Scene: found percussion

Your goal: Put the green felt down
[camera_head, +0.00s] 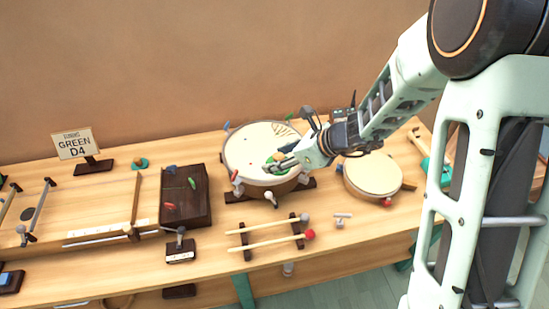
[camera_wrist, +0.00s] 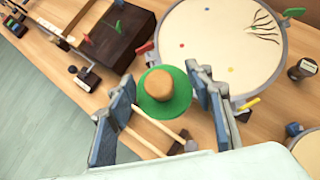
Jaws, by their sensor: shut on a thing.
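The green felt (camera_wrist: 177,108) is a round green disc with a tan wooden knob (camera_wrist: 164,83) on top. My gripper (camera_wrist: 162,90) is shut on it, with one finger at each side. In the head view the green felt (camera_head: 270,166) shows at the tips of my gripper (camera_head: 281,163), over the drum (camera_head: 243,150). I cannot tell whether the felt touches the drum. The drum has a cream skin with small coloured dots and coloured tabs around its rim.
A sign (camera_head: 75,143) reads "GREEN D4". A teal piece with a brown knob (camera_head: 140,163) lies on the table. A dark box (camera_head: 186,196) stands left of the drum, a smaller drum (camera_head: 373,175) right. Two mallets (camera_head: 270,241) lie on a rack in front.

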